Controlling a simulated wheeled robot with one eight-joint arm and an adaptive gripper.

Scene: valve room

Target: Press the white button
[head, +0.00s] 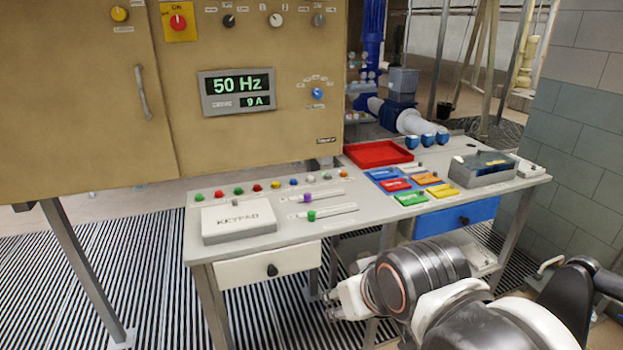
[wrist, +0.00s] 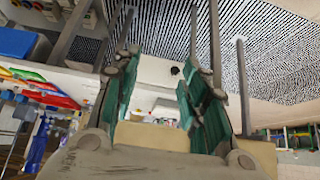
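A row of small coloured buttons runs along the back of the grey desk (head: 290,240). They include red ones, green ones, a yellow one and a blue one (head: 293,182).
A white keypad box (head: 239,220) and two sliders (head: 318,214) lie on the desk. A red tray (head: 378,154), coloured blocks and a grey box (head: 482,169) stand to the right. A white drawer (head: 268,267) and blue drawer (head: 457,217) are under the top. A cabinet (head: 240,130) overhangs behind.

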